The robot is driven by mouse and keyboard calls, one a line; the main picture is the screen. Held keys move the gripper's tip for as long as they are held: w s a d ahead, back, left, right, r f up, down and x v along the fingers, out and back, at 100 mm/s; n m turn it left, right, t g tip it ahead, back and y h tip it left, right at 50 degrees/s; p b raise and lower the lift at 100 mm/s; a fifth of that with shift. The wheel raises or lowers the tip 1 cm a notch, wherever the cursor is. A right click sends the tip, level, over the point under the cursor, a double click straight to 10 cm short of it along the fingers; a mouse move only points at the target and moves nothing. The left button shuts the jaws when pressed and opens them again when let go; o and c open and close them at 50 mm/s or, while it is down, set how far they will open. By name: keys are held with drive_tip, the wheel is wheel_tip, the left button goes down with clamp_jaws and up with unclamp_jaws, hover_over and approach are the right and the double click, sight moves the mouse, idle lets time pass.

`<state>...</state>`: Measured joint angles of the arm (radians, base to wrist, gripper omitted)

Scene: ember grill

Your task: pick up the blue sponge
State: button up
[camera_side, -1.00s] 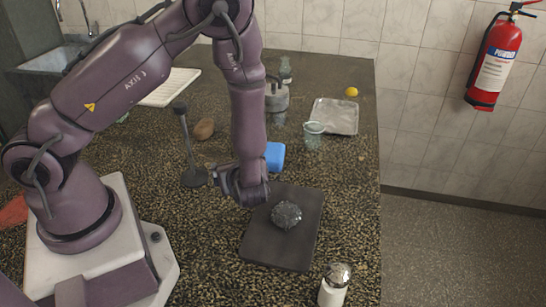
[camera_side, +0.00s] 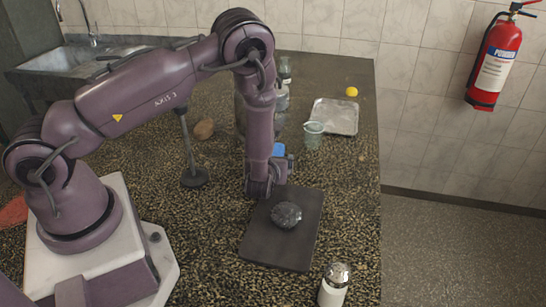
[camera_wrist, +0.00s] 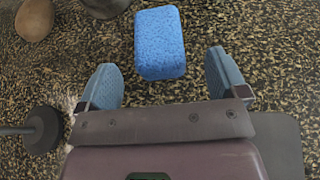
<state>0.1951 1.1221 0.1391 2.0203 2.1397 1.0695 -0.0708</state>
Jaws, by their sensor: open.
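The blue sponge (camera_wrist: 160,42) lies on the speckled counter, at the top middle of the wrist view. In the side view only a small part of the sponge (camera_side: 279,150) shows behind my arm. My gripper (camera_wrist: 163,68) is open and empty, with one blue-grey finger to each side of the sponge's near end in the wrist view. There is a gap between each finger and the sponge. How high the fingertips are above the counter cannot be told.
A dark board (camera_side: 262,250) with a grey crumpled lump (camera_side: 286,215) lies in front of my gripper. A tool with a round dark base (camera_side: 194,177) stands left. A glass (camera_side: 313,136), metal tray (camera_side: 342,118), brown oval object (camera_side: 204,129) and shaker (camera_side: 334,287) stand around.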

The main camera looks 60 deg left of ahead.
sight(279, 148)
drive_tip(key=x, duration=0.4)
drive_tip(key=shift+w+a, duration=0.1)
drive_tip(key=shift+a, duration=0.2)
drive_tip(key=shift+c, duration=0.4)
drive_tip(key=c, duration=0.9)
drive_tip(key=shift+r, duration=0.1)
